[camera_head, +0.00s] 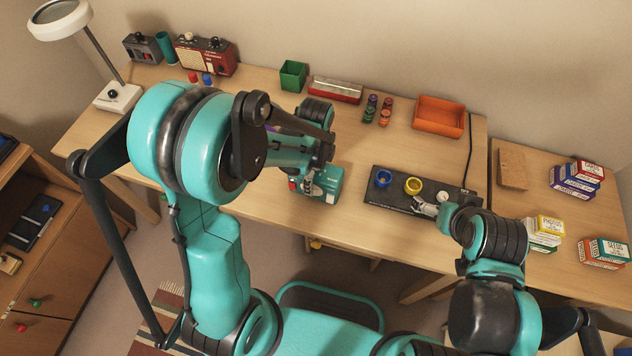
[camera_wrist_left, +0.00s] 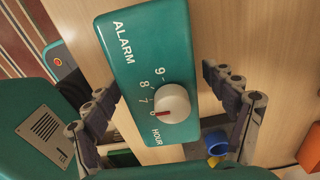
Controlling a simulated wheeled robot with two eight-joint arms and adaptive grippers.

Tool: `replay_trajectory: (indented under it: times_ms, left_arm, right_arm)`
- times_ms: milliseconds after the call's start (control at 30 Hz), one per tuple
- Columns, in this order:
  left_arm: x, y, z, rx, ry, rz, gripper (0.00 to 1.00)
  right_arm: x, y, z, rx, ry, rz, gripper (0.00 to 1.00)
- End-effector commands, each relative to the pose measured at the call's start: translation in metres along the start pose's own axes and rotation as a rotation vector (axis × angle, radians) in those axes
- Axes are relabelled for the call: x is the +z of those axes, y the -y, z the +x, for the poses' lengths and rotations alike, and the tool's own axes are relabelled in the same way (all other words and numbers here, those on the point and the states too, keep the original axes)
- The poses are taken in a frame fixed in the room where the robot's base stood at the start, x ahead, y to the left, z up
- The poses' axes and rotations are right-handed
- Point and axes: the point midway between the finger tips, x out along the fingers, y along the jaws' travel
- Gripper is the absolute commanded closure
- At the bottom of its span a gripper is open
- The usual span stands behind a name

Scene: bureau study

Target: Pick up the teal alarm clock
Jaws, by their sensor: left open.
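The teal alarm clock (camera_head: 329,187) stands near the front edge of the desk, partly hidden by my left gripper in the head view. In the left wrist view the clock (camera_wrist_left: 140,50) shows its "ALARM" face and a white hour knob with a red mark. My left gripper (camera_head: 312,182) is open, close over the clock. In the left wrist view its fingers (camera_wrist_left: 160,85) are on either side of the clock, with a visible gap on the right side; contact on the left is unclear. My right gripper (camera_head: 430,208) is at the black panel's front edge; its jaw state is unclear.
The black panel (camera_head: 385,201) right of the clock carries a blue ring (camera_head: 383,178) and a yellow ring (camera_head: 413,185). Behind are a green box (camera_head: 293,75), several small spools (camera_head: 378,109) and an orange tray (camera_head: 439,116). Bare desk lies between the clock and the tray.

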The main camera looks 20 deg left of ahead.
Motion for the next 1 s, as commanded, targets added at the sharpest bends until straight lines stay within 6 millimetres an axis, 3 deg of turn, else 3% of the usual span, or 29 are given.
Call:
replay_trajectory:
  times_ms: [67, 267, 533, 833, 1000]
  left_arm:
    - [0.000, 0.000, 0.010, 0.000, 0.000, 0.000, 0.16]
    - [0.000, 0.000, 0.008, 0.000, 0.000, -0.001, 0.16]
    - [0.000, 0.000, 0.008, 0.000, 0.000, -0.001, 0.84]
    - [0.000, 0.000, 0.006, 0.000, 0.000, -0.001, 0.84]
    - [0.000, 0.000, -0.007, 0.000, 0.000, -0.001, 0.85]
  right_arm:
    - [0.003, 0.000, 0.004, 0.000, 0.000, 0.000, 0.07]
    - [0.002, 0.000, 0.003, 0.000, 0.000, 0.000, 0.07]
    - [0.002, 0.000, 0.003, 0.000, 0.000, 0.000, 0.07]
    - [0.001, 0.000, 0.002, 0.000, 0.000, 0.000, 0.07]
    - [-0.003, 0.000, -0.004, 0.000, 0.000, 0.000, 0.07]
